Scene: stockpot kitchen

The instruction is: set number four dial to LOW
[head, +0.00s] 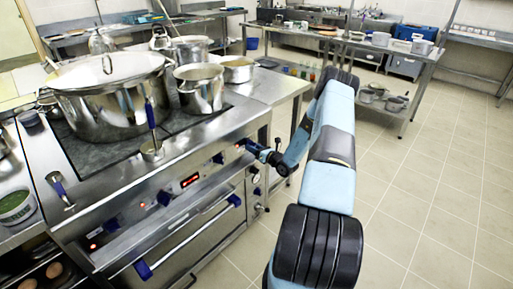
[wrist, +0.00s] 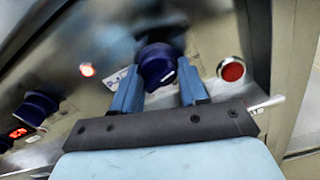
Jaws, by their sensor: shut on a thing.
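A dark blue dial (wrist: 157,64) sits on the steel stove front in the wrist view, between the two light blue fingers of my gripper (wrist: 159,76). My gripper is shut on this dial, with a finger on each side of it. In the head view my gripper (head: 250,147) reaches the right end of the stove's control panel, and it mostly covers the dial there. The dial's number and setting marks are too blurred or hidden to read.
More blue dials (head: 165,197) line the panel to the left, around a lit red display (head: 190,180). A red button (wrist: 231,70) is right of the held dial. The oven handle (head: 190,238) runs below. A large stockpot (head: 110,105) stands on top. Floor at right is clear.

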